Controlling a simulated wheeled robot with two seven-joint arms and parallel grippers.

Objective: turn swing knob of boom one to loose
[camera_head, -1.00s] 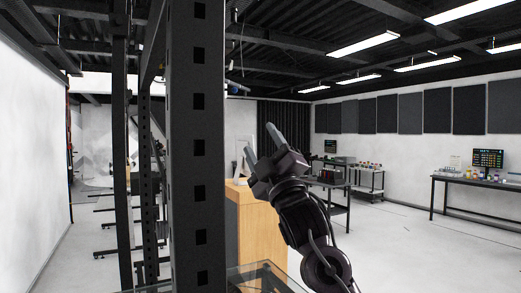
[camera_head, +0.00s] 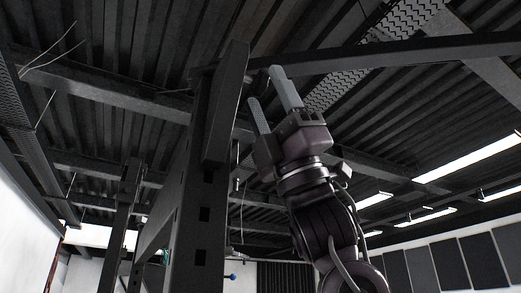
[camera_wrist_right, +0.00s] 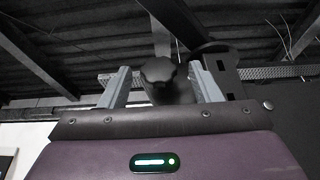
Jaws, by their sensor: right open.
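My right gripper (camera_head: 266,86) is raised and points upward, just right of the tall dark post (camera_head: 198,190) in the head view. Its two grey fingers are apart. In the right wrist view, a dark, rounded, faceted knob-like thing (camera_wrist_right: 160,72) shows between the open fingers (camera_wrist_right: 161,82). I cannot tell whether it touches them, or whether it is the swing knob of boom one. A dark horizontal bar (camera_head: 430,48), perhaps a boom, runs right from near the post top, behind the fingers. My left gripper is not in view.
A second dark post (camera_head: 122,215) stands farther left. A small blue-ended part (camera_head: 231,276) shows low beside the main post. Ceiling beams and lit lamps (camera_head: 470,157) fill the background. Dark wall panels (camera_head: 450,262) are at the lower right.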

